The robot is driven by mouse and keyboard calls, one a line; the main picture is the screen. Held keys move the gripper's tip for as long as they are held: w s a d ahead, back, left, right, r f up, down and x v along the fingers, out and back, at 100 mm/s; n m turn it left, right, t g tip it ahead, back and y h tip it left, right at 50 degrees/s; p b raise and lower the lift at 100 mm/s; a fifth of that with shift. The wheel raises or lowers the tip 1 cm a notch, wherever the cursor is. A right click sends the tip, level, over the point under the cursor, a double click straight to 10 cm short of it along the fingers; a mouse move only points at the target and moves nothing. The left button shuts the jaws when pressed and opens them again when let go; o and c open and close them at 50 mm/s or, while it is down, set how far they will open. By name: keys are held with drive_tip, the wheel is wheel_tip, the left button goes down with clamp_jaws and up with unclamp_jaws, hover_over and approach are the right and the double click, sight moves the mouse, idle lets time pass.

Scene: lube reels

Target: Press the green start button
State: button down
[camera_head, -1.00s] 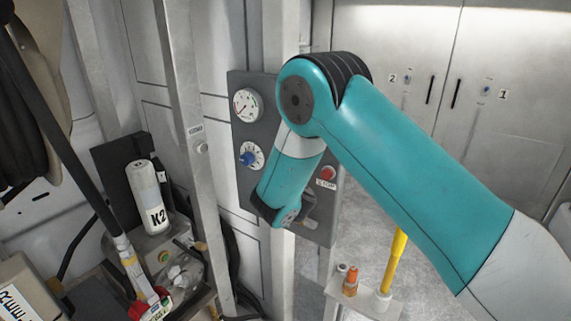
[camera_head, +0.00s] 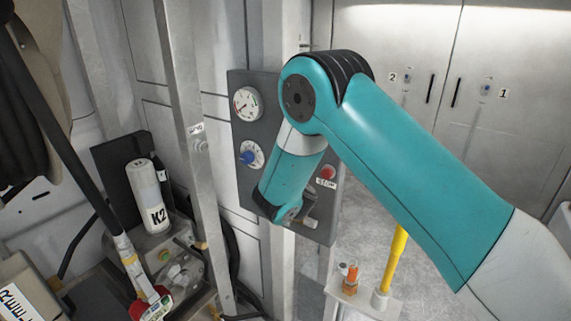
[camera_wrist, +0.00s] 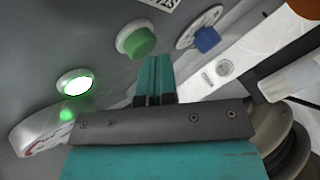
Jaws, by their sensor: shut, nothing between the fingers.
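The green button (camera_wrist: 140,42) is a round green cap in a pale ring on the grey panel, just ahead of my fingertips in the wrist view. My gripper (camera_wrist: 154,62) is shut and empty, with its teal fingers pointing toward the button. Whether the tips touch the cap I cannot tell. In the head view the grey panel (camera_head: 243,180) shows, but my arm hides the green button and my fingertips. A green lamp (camera_wrist: 75,83) on the panel glows brightly in the wrist view.
A blue knob (camera_head: 247,158) on a dial, a round gauge (camera_head: 247,104) and a red stop button (camera_head: 327,173) share the panel. A metal post (camera_head: 188,130) stands left of it. A small shelf (camera_head: 347,292) with a yellow-handled tool (camera_head: 396,258) sits below right.

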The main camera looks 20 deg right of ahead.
drive_tip(key=shift+s+a+b, duration=0.5)
drive_tip(key=shift+a+b, duration=0.1)
drive_tip(key=shift+b, duration=0.15)
drive_tip(key=shift+a+f, duration=0.1)
drive_tip(key=shift+a, duration=0.05)
drive_tip(key=s+a+b, duration=0.1)
drive_tip(key=a+b, duration=0.1)
drive_tip(key=s+a+b, duration=0.1)
drive_tip(key=s+b, duration=0.1)
drive_tip(key=shift+a, duration=0.4)
